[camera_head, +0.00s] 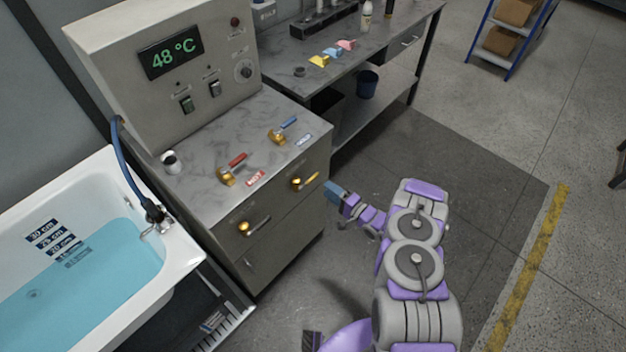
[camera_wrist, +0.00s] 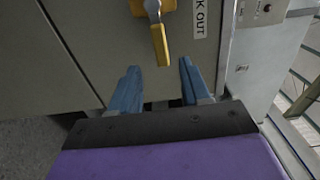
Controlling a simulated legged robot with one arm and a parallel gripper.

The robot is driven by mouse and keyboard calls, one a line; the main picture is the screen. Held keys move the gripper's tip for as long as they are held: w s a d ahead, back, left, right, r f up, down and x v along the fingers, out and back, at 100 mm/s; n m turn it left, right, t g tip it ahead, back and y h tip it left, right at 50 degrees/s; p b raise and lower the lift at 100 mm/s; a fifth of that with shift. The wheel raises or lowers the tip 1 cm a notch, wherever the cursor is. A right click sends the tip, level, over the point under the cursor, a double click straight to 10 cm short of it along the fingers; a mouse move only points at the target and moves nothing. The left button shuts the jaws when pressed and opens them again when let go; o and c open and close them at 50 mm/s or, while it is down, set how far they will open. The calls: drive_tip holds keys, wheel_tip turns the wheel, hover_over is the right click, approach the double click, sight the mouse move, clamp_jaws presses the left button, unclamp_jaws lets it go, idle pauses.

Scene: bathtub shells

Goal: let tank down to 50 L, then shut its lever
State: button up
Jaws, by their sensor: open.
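A yellow lever (camera_head: 308,181) on a brass mount sits on the grey cabinet's front, its handle pointing right and slightly up in the head view. In the wrist view the lever (camera_wrist: 160,45) hangs toward my gripper, beside a label (camera_wrist: 201,18) of which "K OUT" is readable. My gripper (camera_head: 332,188) is just right of the lever in the head view. In the wrist view its blue fingers (camera_wrist: 159,72) are apart, with the handle's end just beyond the gap between them. Nothing is held. No tank or litre reading can be made out.
The cabinet (camera_head: 275,265) also bears a dark-handled lever (camera_head: 257,226) on its front, and red (camera_head: 232,166) and blue (camera_head: 284,130) levers on top. A panel display (camera_head: 171,53) reads 48 °C. A bathtub (camera_head: 185,255) holding water stands left.

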sight(315, 179)
drive_tip(key=b+x, duration=0.1)
drive_tip(key=x, duration=0.7)
drive_tip(key=shift+w+a+b, duration=0.3)
clamp_jaws()
